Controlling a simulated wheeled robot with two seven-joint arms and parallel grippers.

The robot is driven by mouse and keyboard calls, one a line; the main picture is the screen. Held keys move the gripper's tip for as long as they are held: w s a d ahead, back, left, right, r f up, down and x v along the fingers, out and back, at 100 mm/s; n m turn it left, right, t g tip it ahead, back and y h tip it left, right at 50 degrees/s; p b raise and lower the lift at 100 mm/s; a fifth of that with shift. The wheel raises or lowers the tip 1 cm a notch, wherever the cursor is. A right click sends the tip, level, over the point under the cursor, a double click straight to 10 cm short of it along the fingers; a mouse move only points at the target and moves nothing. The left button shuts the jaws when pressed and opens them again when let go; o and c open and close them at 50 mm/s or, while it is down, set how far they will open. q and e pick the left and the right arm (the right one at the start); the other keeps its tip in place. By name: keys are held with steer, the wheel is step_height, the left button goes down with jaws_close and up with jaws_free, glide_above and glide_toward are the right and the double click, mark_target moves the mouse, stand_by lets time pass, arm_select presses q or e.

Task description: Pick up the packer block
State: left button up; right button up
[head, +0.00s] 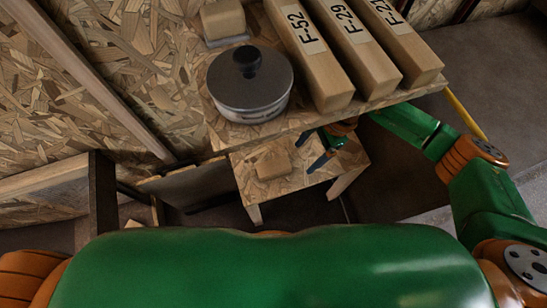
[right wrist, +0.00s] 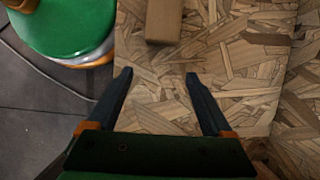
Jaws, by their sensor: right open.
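A small tan wooden block (head: 272,163), which looks like the packer block, lies on a low chipboard stand (head: 247,184) below the bench edge. In the right wrist view the block (right wrist: 164,20) shows at the top, beyond the fingertips. My right gripper (head: 304,156) is over the right part of the stand, to the right of the block. In the right wrist view the gripper (right wrist: 158,74) has its fingers spread, with only chipboard between them. It is apart from the block. My left gripper is not in view.
The chipboard bench (head: 385,98) overhangs behind the stand. It holds a lidded pot (head: 250,85), another wooden block (head: 222,18) and labelled beams F-52 (head: 310,55), F-29 (head: 355,45) and one partly cut off (head: 400,42). Grey floor (head: 490,80) is clear at right.

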mark_target(274, 166)
steer(key=s+a, duration=0.1)
steer(key=a, duration=0.2)
steer(key=s+a, duration=0.1)
steer(key=a, duration=0.1)
steer(key=s+a, duration=0.1)
steer(key=a, duration=0.2)
steer(key=shift+a+f, duration=0.3)
steer(key=shift+f, duration=0.3)
jaws_close()
